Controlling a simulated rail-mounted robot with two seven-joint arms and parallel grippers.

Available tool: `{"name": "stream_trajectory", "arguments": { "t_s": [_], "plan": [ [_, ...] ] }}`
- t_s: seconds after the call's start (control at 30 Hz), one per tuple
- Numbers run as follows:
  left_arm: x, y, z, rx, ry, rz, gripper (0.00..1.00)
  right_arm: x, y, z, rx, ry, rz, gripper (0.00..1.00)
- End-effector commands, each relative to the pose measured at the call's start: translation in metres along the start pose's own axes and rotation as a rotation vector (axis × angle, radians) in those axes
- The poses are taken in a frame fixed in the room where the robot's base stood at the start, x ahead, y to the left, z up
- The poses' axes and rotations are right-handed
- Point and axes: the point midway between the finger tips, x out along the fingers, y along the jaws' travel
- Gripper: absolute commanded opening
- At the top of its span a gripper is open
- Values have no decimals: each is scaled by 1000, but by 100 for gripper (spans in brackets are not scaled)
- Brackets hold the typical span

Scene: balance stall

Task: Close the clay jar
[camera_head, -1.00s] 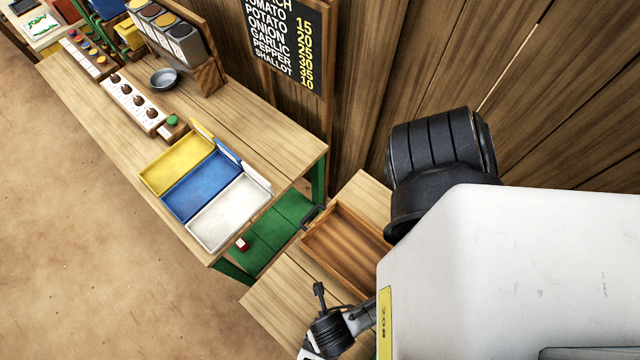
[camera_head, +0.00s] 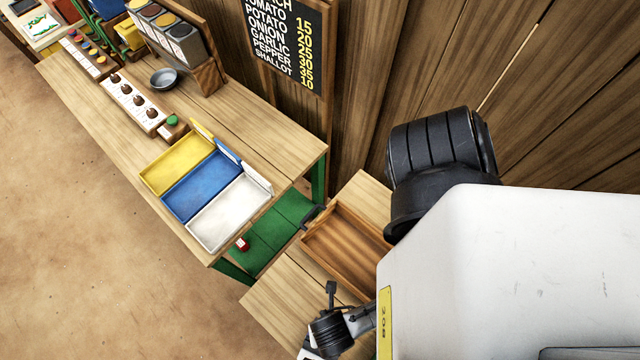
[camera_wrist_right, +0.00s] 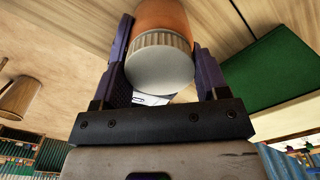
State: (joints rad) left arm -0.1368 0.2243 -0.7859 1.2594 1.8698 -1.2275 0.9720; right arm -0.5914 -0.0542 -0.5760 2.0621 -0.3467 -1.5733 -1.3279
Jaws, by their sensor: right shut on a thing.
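In the right wrist view, my right gripper (camera_wrist_right: 160,48) is shut on an orange-brown round container (camera_wrist_right: 161,14) with a pale, ribbed cap (camera_wrist_right: 160,60). The dark fingers lie along its two sides. The cap faces the camera, and the container's far end is cut off by the frame. I cannot tell for sure that this is the clay jar. A brown tapered vessel (camera_wrist_right: 20,96) stands apart at the left of that view. In the head view the held container does not show. My left gripper is not in view.
In the head view, an empty wooden tray (camera_head: 345,250) lies on the lower table. A long table carries yellow, blue and white bins (camera_head: 228,212), a grey bowl (camera_head: 163,77) and a green-topped button box (camera_head: 172,126). A small red thing (camera_head: 243,244) lies on the green shelf.

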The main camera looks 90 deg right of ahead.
Motion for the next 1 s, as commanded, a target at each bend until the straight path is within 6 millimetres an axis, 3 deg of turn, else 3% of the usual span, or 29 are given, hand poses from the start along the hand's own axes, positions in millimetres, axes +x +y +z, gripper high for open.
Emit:
{"name": "stream_trajectory", "arguments": {
  "t_s": [0.2,0.5,0.53,0.77,1.0],
  "plan": [
    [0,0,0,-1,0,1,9,0,0,0,262,0,-1,39],
    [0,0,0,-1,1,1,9,0,0,0,282,-1,0,39],
    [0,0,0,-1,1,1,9,0,0,0,281,-1,0,70],
    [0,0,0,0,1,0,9,0,0,0,280,-1,0,92],
    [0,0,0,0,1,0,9,0,0,0,279,0,1,93]
  ]
}}
